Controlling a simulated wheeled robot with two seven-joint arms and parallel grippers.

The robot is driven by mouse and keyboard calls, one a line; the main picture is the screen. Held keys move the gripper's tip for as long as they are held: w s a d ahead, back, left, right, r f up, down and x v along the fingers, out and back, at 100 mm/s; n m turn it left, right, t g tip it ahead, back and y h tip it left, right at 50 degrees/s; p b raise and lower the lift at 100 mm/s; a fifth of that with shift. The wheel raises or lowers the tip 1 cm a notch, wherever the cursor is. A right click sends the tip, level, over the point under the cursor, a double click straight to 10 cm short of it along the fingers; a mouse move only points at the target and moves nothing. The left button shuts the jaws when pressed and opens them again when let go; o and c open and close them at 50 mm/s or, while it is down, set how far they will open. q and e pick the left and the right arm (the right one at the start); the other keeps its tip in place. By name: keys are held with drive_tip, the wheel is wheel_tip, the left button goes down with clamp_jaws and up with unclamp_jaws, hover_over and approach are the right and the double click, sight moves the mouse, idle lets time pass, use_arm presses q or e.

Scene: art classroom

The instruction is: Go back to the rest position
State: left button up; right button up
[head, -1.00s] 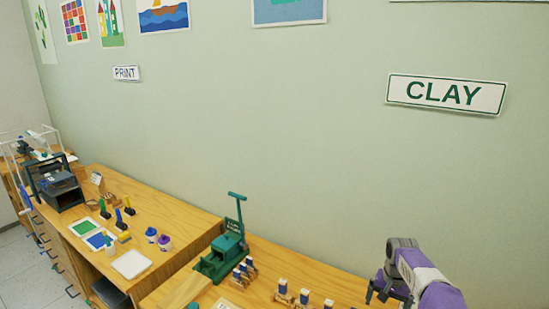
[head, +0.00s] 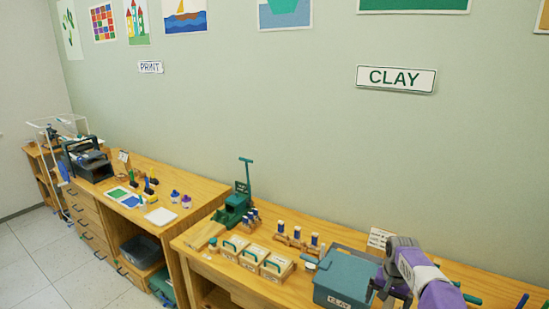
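My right gripper (head: 381,290) shows in the head view at the lower right, at the end of my purple and grey arm. It hangs in front of the lidded grey-blue clay bin (head: 340,283) and hides part of its right side. I see nothing held in it, but its dark fingers are small and seen against the bin, so I cannot tell how far apart they are. I cannot tell whether it touches the bin. My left gripper is out of view.
A wooden bench (head: 203,262) along the wall bears a green press (head: 232,210), lidded wooden boxes (head: 276,267) and stamps. A lower print bench (head: 185,228) stands farther left. The tiled floor (head: 40,262) at the left is clear.

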drive_tip(key=s+a+f+n+y+b, duration=0.15)
drive_tip(key=s+a+f, duration=0.3)
drive_tip(key=f, duration=0.45)
drive_tip(key=s+a+f+n+y+b, duration=0.1)
drive_tip(key=s+a+f+b, duration=0.2)
drive_tip(key=a+f, duration=0.5)
drive_tip(key=s+a+f+n+y+b, duration=0.1)
drive_tip(key=s+a+f+b, duration=0.2)
drive_tip(key=f, duration=0.8)
use_arm(q)
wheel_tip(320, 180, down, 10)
drive_tip(key=b, duration=0.2)
use_arm(e)
drive_tip(key=s+a+f, duration=0.2)
drive_tip(key=s, duration=0.5)
drive_tip(key=s+a+f, duration=0.3)
drive_tip(key=s, duration=0.3)
drive_tip(key=s+a+f, duration=0.2)
drive_tip(key=s+a, duration=0.1)
drive_tip(key=s, duration=0.4)
drive_tip(key=shift+s+f+t+y, duration=0.25)
drive_tip(key=shift+s+t+y, duration=0.05)
drive_tip(key=shift+y, duration=0.05)
